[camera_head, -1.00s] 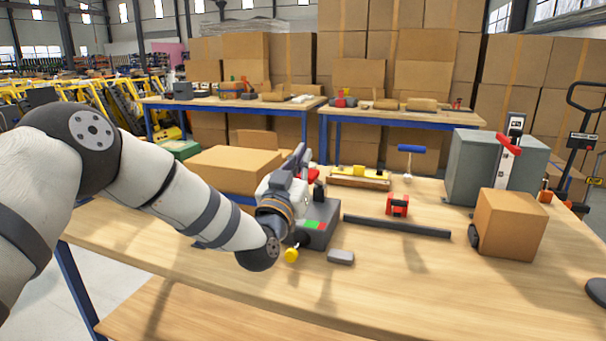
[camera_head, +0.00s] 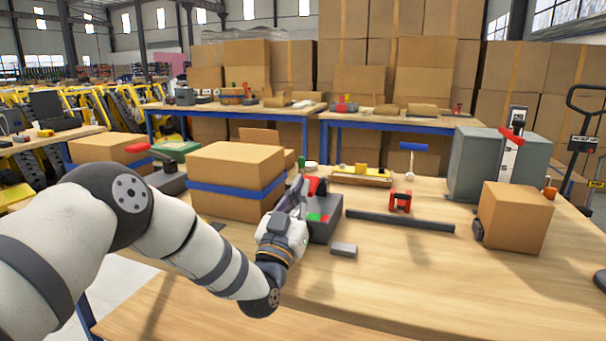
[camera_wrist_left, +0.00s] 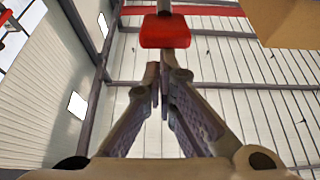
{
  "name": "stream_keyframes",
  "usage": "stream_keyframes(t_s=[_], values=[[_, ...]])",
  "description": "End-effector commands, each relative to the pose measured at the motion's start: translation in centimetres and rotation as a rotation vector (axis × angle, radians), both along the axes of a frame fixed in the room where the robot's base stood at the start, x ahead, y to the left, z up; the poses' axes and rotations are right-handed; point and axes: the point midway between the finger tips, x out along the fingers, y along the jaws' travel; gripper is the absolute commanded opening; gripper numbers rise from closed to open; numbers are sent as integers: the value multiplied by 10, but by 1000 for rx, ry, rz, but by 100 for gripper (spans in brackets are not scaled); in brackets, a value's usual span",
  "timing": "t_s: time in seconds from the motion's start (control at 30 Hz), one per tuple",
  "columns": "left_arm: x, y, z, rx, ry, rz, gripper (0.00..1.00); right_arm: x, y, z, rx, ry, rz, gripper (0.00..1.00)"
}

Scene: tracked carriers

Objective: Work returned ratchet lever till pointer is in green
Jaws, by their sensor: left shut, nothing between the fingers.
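The grey ratchet unit (camera_head: 325,228) stands on the near bench, right of a cardboard box with a blue strap (camera_head: 237,187). Its top carries a small face with green and red fields (camera_head: 317,217); I cannot make out the pointer. A red lever grip (camera_head: 319,187) shows above the unit, close beside my left gripper (camera_head: 300,183). The left gripper is shut and empty, and hides part of the unit. In the left wrist view the red grip (camera_wrist_left: 165,31) lies just beyond the shut fingertips (camera_wrist_left: 159,72), apart from them. My right gripper is out of view.
A small grey block (camera_head: 343,250) and a dark bar (camera_head: 400,222) lie nearby. A red clamp-like piece (camera_head: 400,202), a cardboard box (camera_head: 515,217) and a grey cabinet (camera_head: 475,160) stand to the right. Another red-handled unit (camera_head: 165,172) is at left.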

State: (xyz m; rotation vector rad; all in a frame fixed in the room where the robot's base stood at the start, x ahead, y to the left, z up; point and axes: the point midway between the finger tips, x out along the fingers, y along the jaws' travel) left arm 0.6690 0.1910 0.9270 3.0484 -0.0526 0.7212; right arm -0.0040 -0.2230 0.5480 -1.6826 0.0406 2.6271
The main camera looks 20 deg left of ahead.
Motion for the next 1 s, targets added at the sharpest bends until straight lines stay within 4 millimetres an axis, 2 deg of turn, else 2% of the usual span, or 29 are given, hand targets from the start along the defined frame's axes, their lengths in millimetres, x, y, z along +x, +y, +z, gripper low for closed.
stream_keyframes(t_s=[0.03,0.1,0.53,0.67,0.9,1.0], values=[[0,0,-8,1,4,0,0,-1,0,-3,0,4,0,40],[0,0,-12,1,3,0,0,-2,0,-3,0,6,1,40],[0,0,-7,1,-1,0,0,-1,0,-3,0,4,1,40],[0,0,15,0,-5,0,0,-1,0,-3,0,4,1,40],[-1,0,67,1,-5,0,0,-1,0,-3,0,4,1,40],[-1,0,80,1,-4,0,0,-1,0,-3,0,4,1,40]])
